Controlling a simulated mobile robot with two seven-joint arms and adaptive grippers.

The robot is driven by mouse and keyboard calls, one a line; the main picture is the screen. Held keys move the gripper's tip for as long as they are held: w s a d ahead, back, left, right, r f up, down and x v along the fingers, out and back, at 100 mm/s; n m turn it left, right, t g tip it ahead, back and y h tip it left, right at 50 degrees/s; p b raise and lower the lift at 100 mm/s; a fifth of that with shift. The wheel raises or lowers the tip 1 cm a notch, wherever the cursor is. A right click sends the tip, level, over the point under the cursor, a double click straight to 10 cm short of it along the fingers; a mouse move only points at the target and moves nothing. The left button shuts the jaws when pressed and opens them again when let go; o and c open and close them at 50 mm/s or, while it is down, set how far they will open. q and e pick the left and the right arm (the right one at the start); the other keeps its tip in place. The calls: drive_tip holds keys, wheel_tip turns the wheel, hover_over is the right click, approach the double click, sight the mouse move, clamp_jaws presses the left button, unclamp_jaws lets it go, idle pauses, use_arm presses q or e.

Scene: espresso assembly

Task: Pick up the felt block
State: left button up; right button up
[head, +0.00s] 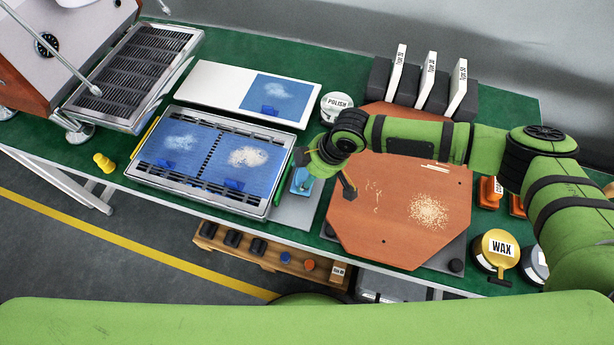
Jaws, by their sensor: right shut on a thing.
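My right gripper (322,173) reaches down between the tray and the brown board, over the grey pad (297,212). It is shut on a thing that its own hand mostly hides. A small light blue piece (301,180), which looks like the felt block, shows at the gripper's left side, above or on the pad. I cannot tell whether it touches the pad. My left gripper is not in view.
Left of the gripper is a metal-framed tray (194,207) with blue cloths and white powder. The brown board (380,233) with pale crumbs lies right. A polish tin (337,103) stands close behind; a wax tin (497,248) is at the right front.

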drive_tip(key=s+d+r, duration=0.2)
drive_tip(key=s+r, duration=0.1)
drive_tip(key=s+d+r+b, duration=0.1)
drive_tip(key=s+d+r, duration=0.1)
drive_tip(key=s+d, duration=0.1)
drive_tip(key=s+d+r+b, duration=0.1)
drive_tip(key=s+d+r, duration=0.1)
drive_tip(key=s+r, duration=0.1)
drive_tip(key=shift+d+r, duration=0.15)
drive_tip(key=shift+r, duration=0.15)
drive_tip(key=o, duration=0.4)
drive_tip(key=shift+c, duration=1.3)
